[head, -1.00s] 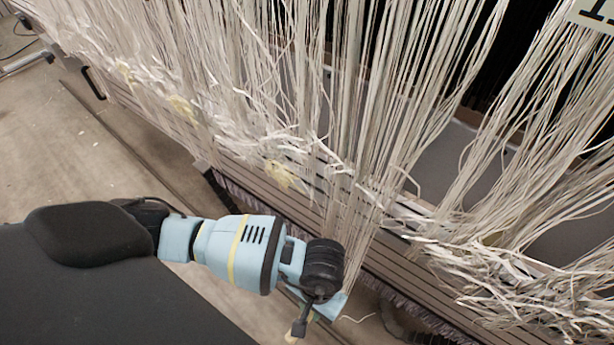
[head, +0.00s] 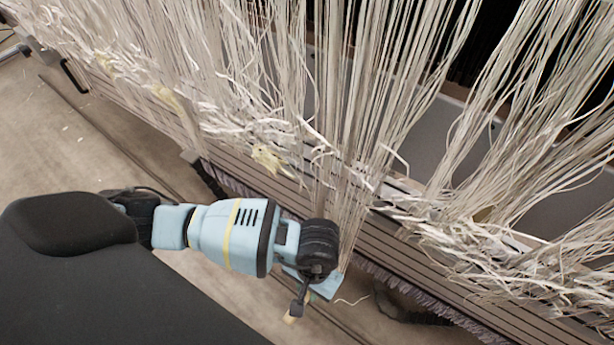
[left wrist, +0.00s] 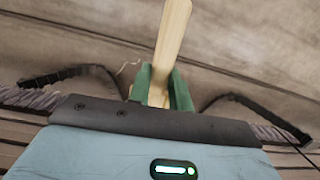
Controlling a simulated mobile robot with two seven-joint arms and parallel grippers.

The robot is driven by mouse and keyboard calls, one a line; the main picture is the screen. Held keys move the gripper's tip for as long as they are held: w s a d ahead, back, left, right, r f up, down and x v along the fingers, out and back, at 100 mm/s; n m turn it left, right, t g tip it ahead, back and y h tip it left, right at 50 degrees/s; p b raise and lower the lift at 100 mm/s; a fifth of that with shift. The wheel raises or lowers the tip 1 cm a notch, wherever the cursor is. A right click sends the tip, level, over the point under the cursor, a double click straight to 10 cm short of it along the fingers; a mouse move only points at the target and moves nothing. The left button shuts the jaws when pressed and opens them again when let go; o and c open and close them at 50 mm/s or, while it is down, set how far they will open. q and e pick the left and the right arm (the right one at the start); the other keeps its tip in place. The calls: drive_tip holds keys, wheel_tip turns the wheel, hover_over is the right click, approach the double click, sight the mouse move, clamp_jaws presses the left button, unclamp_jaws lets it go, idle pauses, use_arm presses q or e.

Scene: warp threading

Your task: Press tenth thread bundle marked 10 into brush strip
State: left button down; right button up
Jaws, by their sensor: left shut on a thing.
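White thread bundles hang in a row in the head view. One bundle (head: 348,215) runs down to my left gripper (head: 324,284). No number shows on it, so I cannot tell whether it is the tenth. In the left wrist view the green fingers (left wrist: 160,90) are shut on a pale, wooden-looking flat stick (left wrist: 172,38). The brush strip (head: 415,302) is a line of purple-grey bristles along the lower edge of the slatted beam; it also shows in the left wrist view (left wrist: 30,98). The gripper hides where bundle and strip meet. My right gripper is out of view.
The slatted beam (head: 440,285) runs diagonally to the lower right. Tangled thread ends (head: 480,255) lie over it at the right. A yellow tag (head: 266,157) sits among the threads at the left. Open floor (head: 70,160) lies at the left.

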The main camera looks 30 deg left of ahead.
use_arm(q)
drive_tip(key=shift+w+b, duration=0.95)
drive_tip(key=shift+w, duration=1.25)
idle(0.6)
drive_tip(key=shift+s+r+p, duration=0.1)
drive_tip(key=shift+s+p, duration=0.55)
drive_tip(key=shift+s, duration=0.8)
drive_tip(key=shift+s+a+p, duration=0.1)
drive_tip(key=shift+s+p, duration=1.3)
drive_tip(key=shift+s, duration=2.3)
